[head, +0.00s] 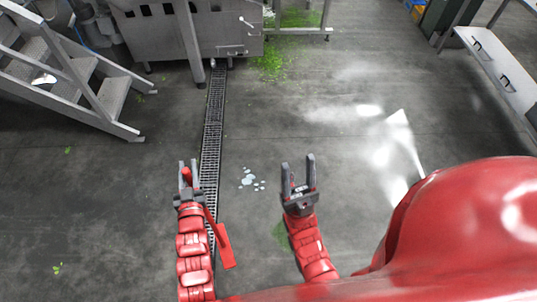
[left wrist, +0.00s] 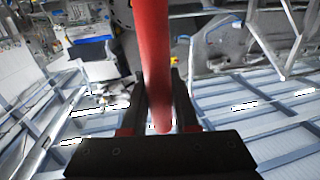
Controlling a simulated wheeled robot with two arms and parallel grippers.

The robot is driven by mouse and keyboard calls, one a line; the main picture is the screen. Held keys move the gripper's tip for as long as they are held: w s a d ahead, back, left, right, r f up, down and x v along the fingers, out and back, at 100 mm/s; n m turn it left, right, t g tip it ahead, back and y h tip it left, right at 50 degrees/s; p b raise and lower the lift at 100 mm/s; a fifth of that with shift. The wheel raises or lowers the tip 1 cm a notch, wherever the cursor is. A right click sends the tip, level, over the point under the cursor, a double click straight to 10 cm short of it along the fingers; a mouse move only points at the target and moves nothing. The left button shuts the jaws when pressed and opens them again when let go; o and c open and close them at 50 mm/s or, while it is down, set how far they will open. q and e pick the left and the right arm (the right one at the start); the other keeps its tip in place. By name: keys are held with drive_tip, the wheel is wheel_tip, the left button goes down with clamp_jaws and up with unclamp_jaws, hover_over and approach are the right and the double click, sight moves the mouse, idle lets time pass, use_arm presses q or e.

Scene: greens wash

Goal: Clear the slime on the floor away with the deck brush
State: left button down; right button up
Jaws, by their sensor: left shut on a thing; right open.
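The deck brush is red. Its head (head: 224,246) hangs beside my left forearm in the head view, and its handle runs up to my left gripper (head: 186,170). My left gripper is shut on the handle, which also shows upright between the fingers in the left wrist view (left wrist: 152,60). A dull green smear (head: 281,236), which looks like the slime, lies on the floor left of my right forearm, which may hide part of it. The brush head is left of this smear and apart from it. My right gripper (head: 298,168) is open and empty above the floor.
A drain grate (head: 212,130) runs along the floor behind my left arm. Pale bits (head: 248,180) lie between the grippers. Leafy green scraps (head: 272,64) lie by the steel machine (head: 190,35). Metal steps (head: 75,75) stand left, a bench (head: 495,65) right.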

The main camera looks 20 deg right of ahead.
use_arm(q)
drive_tip(key=s+d+m+g+h+b, duration=0.1)
drive_tip(key=d+h, duration=0.4)
drive_tip(key=d, duration=1.9)
drive_tip(key=s+f+m+b, duration=0.1)
drive_tip(key=m+b, duration=0.1)
drive_tip(key=shift+d+m+g+h, duration=0.3)
drive_tip(key=shift+h, duration=0.1)
drive_tip(key=shift+s+r, duration=0.1)
wheel_tip(320, 180, down, 5)
drive_tip(key=b, duration=0.4)
drive_tip(key=shift+a, duration=0.1)
